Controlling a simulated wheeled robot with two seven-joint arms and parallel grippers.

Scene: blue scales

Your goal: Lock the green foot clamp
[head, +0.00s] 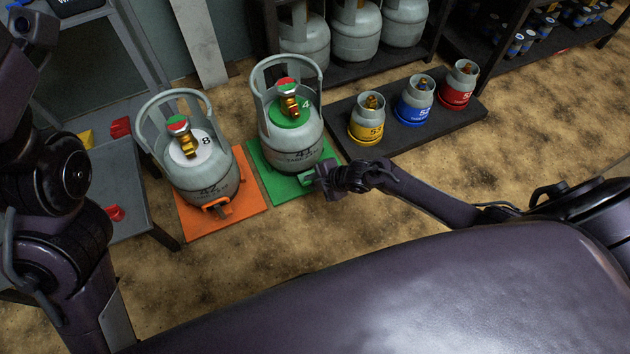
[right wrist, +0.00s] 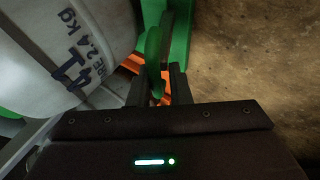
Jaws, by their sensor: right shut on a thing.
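The grey gas cylinder marked 4 and 41 (head: 288,143) stands upright on a green plate (head: 285,192). The green foot clamp (head: 307,181) is at the front right of its foot, partly hidden by my right gripper (head: 322,180). In the right wrist view, the fingers of my right gripper (right wrist: 157,88) are shut on the green clamp's lever (right wrist: 153,55), beside the cylinder wall (right wrist: 75,45). Whether the clamp is locked cannot be told. My left arm shows at the left edge, but its gripper is not in view.
A second cylinder marked 8 and 42 (head: 205,178) stands on an orange plate (head: 240,215), with an orange clamp (head: 218,208) at its foot. Small yellow, blue and red-based cylinders stand on a dark platform (head: 425,137) to the right. A grey table (head: 118,180) is at the left.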

